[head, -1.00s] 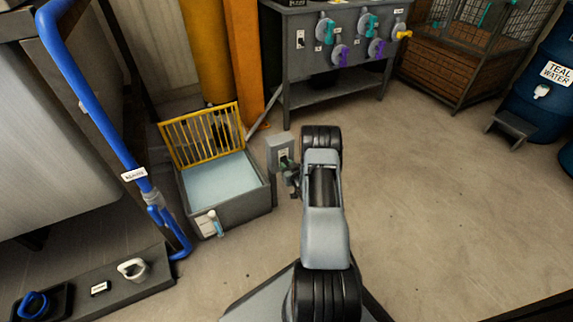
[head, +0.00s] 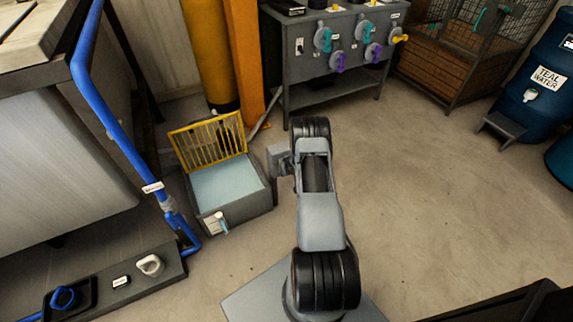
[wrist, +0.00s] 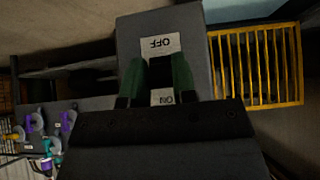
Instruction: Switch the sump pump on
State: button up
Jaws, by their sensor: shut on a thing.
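The grey switch box (head: 280,158) stands just right of the sump basin, partly covered by my arm in the head view. In the wrist view the box (wrist: 195,38) fills the top middle, with an upside-down OFF label (wrist: 162,43) above and an ON label (wrist: 163,97) below. My gripper (wrist: 160,76) is shut on the black switch lever (wrist: 160,72), with a green fingertip on each side of it. My gripper is hidden behind my arm in the head view. The lever's exact tilt cannot be told. The sump basin (head: 243,212) holds pale blue water.
A yellow grate (head: 208,146) stands upright at the basin's back. A grey valve bench (head: 335,80) and a wire cage (head: 440,75) are behind. A blue pipe (head: 110,115) runs down at left. Blue barrels (head: 533,88) are far right.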

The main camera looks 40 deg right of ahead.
jog(key=shift+r+g+p, duration=0.1)
jog(key=shift+g+p, duration=0.3)
jog(key=shift+p, duration=0.45)
jog(key=o, duration=0.9)
jog(key=shift+p+v, duration=1.6)
jog(key=shift+v, duration=5.25)
